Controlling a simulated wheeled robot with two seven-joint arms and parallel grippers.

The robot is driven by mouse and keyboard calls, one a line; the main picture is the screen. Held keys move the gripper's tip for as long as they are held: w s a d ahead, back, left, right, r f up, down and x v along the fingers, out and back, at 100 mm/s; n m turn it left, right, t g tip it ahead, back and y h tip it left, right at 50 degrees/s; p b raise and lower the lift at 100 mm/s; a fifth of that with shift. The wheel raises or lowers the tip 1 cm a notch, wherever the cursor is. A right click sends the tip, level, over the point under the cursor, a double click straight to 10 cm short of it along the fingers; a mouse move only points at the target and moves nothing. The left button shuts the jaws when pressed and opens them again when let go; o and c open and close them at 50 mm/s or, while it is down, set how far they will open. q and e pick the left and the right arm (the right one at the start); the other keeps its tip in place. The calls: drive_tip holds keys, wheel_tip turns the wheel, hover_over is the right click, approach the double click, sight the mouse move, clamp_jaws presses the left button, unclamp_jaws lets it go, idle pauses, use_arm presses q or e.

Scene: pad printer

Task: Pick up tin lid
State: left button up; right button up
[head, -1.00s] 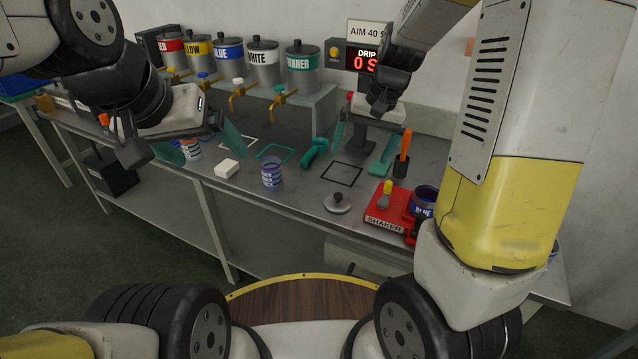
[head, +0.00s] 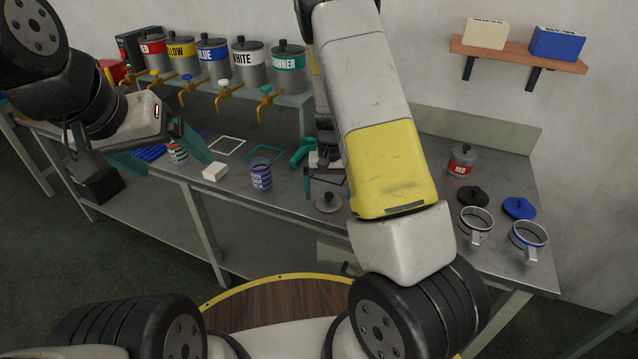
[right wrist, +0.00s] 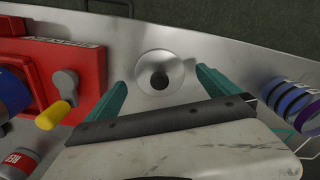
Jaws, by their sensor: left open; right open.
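The tin lid (head: 328,202) is a round grey metal disc with a dark knob, lying flat on the bench near its front edge. It also shows in the right wrist view (right wrist: 170,57), between and just beyond the two green fingertips. My right gripper (head: 326,182) is open and empty close above the lid; my right arm partly hides it in the head view. In the right wrist view the open fingers (right wrist: 160,80) straddle the lid's near side; contact cannot be told. My left gripper (head: 172,164) is open and empty over the left part of the bench.
A red shaker (right wrist: 55,75) with a yellow-handled lever stands left of the lid in the right wrist view. A striped tin (head: 261,174) and a white block (head: 215,172) stand left. Two mugs, a black lid (head: 473,195) and a blue lid (head: 519,208) are at right.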

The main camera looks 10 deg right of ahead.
drive_tip(key=shift+f, duration=0.9)
drive_tip(key=shift+c, duration=0.4)
drive_tip(key=c, duration=1.3)
drive_tip(key=shift+r, duration=0.15)
